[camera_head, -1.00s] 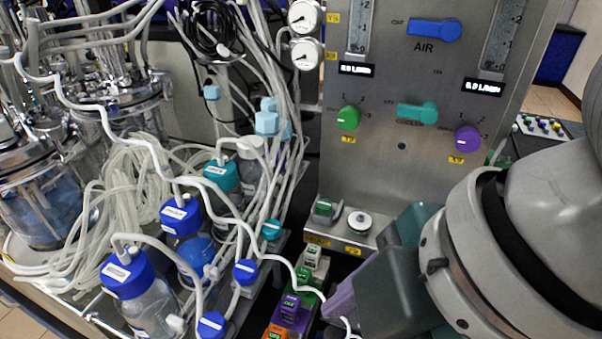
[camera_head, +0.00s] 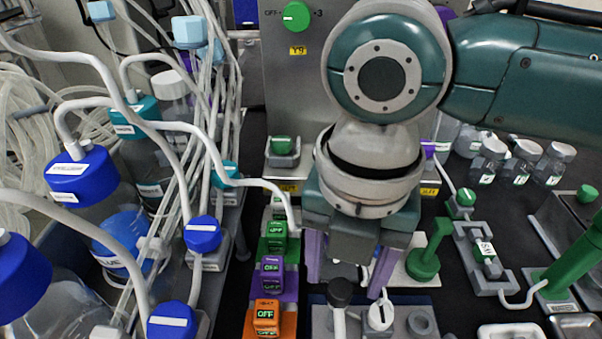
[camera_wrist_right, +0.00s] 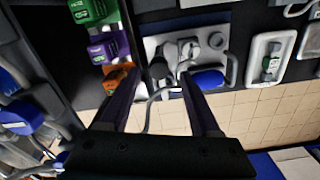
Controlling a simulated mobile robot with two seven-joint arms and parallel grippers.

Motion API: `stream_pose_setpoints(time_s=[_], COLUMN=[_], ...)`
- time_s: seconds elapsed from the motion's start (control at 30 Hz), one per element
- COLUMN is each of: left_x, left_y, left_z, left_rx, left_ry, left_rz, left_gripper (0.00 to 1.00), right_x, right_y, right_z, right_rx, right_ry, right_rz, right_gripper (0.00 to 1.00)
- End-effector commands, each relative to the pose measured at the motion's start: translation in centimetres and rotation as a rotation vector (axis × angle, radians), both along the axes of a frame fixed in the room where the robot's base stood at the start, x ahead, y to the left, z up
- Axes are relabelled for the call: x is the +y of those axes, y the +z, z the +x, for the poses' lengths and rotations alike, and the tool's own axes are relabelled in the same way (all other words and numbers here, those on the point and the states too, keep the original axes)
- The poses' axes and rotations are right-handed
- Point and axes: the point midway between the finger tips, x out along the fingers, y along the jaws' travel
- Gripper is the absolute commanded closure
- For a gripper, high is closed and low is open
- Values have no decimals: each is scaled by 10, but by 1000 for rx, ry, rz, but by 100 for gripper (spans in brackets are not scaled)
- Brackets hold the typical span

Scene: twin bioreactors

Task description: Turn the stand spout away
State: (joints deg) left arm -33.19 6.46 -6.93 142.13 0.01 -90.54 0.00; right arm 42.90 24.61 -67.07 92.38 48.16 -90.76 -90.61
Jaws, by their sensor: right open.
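My right gripper (camera_head: 345,284) has two purple fingers. It is open and points down above a small stand plate (camera_head: 400,334) at the bottom of the head view. The plate carries a black knob (camera_head: 339,292), a labelled white knob (camera_head: 380,316) and a grey ring (camera_head: 420,323). In the wrist view the plate (camera_wrist_right: 152,43) lies beyond the open fingertips (camera_wrist_right: 158,78), beside a blue-capped piece (camera_wrist_right: 207,79). A thin pale bent tube (camera_wrist_right: 147,118) shows between the fingers. I cannot tell for sure which part is the spout. My left gripper is not in view.
A row of orange (camera_head: 266,316), purple and green switch blocks stands left of the gripper. A green lever (camera_head: 424,264) on a white plate stands close right. Blue-capped bottles (camera_head: 82,176) and tubes crowd the left. Small jars (camera_head: 524,160) stand at right.

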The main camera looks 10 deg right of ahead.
Motion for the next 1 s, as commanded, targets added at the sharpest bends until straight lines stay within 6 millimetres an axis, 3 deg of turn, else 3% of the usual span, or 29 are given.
stream_pose_setpoints(time_s=[0.2,0.47,1.0], left_x=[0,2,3], left_y=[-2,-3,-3], left_z=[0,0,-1], left_rx=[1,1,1], left_ry=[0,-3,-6], left_rz=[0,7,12], left_gripper=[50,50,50], right_x=[0,0,0], right_y=[-20,-22,-21], right_z=[0,0,0], right_rx=[0,-1,0], right_ry=[0,0,-1], right_rz=[0,1,0], right_gripper=[36,36,96])
